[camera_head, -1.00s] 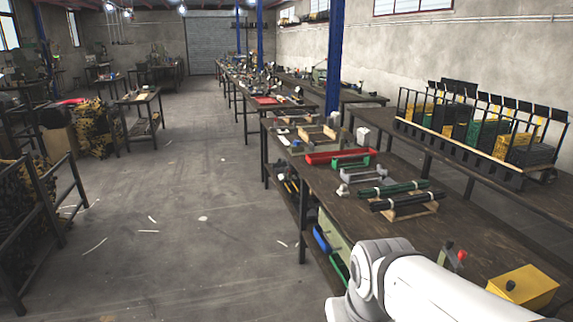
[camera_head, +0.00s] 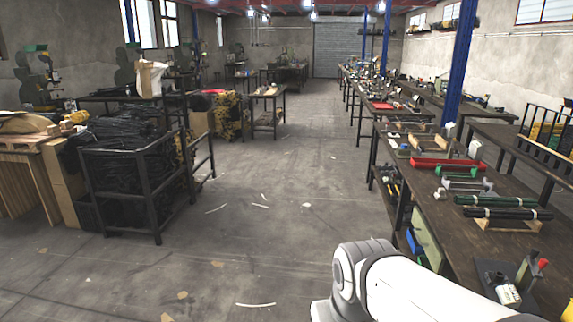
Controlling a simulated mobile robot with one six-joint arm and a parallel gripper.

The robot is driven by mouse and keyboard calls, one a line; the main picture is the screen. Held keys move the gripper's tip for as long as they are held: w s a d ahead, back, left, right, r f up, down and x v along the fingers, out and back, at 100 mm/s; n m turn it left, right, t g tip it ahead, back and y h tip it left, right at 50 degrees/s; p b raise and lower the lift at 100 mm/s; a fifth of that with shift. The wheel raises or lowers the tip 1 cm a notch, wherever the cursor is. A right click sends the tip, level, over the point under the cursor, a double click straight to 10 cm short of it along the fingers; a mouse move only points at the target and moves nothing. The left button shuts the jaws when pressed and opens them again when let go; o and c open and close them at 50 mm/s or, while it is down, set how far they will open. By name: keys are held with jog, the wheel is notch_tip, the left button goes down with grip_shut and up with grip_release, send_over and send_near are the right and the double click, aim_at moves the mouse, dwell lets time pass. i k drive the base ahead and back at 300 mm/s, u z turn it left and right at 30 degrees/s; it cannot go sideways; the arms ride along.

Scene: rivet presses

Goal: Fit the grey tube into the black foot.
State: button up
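My white arm (camera_head: 415,285) shows at the bottom right, reaching past the frame edge. My gripper is not in view, so I cannot see whether it holds anything. I cannot make out for certain the grey tube or the black foot. A grey long part (camera_head: 466,184) lies on the right workbench (camera_head: 445,210), too small to identify. Bundles of green tubes (camera_head: 495,201) and black tubes (camera_head: 500,213) lie nearer on a wooden rack.
A red tray (camera_head: 446,165) sits farther along the bench. A small black device with a red knob (camera_head: 543,263) stands near its front. A black metal cage (camera_head: 130,185) of dark parts stands at left. The concrete floor (camera_head: 240,250) between is open.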

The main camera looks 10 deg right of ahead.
aim_at(498, 278)
jog(key=u, duration=0.05)
jog(key=i, duration=1.45)
jog(key=z, duration=0.2)
jog(key=i, duration=1.6)
jog(key=z, duration=1.45)
jog(key=i, duration=1.3)
jog(key=z, duration=0.9)
jog(key=k, duration=0.75)
jog(key=z, duration=0.15)
jog(key=i, duration=0.8)
jog(key=u, duration=0.05)
